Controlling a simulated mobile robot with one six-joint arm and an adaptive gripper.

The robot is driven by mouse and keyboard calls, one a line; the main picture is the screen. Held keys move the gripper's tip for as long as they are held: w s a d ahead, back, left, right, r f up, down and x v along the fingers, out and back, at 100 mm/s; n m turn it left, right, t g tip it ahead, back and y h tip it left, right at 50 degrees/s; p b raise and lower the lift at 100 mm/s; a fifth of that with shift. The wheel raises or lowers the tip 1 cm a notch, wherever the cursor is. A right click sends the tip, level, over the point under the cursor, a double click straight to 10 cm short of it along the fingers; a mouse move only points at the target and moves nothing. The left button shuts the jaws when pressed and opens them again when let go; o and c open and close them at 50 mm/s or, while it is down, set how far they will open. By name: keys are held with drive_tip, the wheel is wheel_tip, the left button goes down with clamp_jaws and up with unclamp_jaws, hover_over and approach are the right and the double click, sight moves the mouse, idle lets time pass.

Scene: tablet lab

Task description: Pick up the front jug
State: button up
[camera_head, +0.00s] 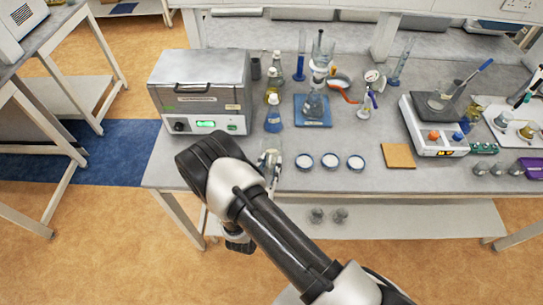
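A clear glass vessel (270,157), which may be the front jug, stands near the table's front edge, just right of my arm's bend. My arm hides its lower part, and its shape is hard to make out. My arm comes up from the lower right and bends at the table's front left. The fingers of my gripper cannot be made out; they are hidden by the arm or too small to tell apart from the glass. Whether the gripper touches or holds the vessel does not show.
Three white-filled dishes (329,161) stand right of the vessel. A glass setup stands on a blue mat (326,123).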

drive_tip(key=shift+c, duration=0.5)
clamp_jaws()
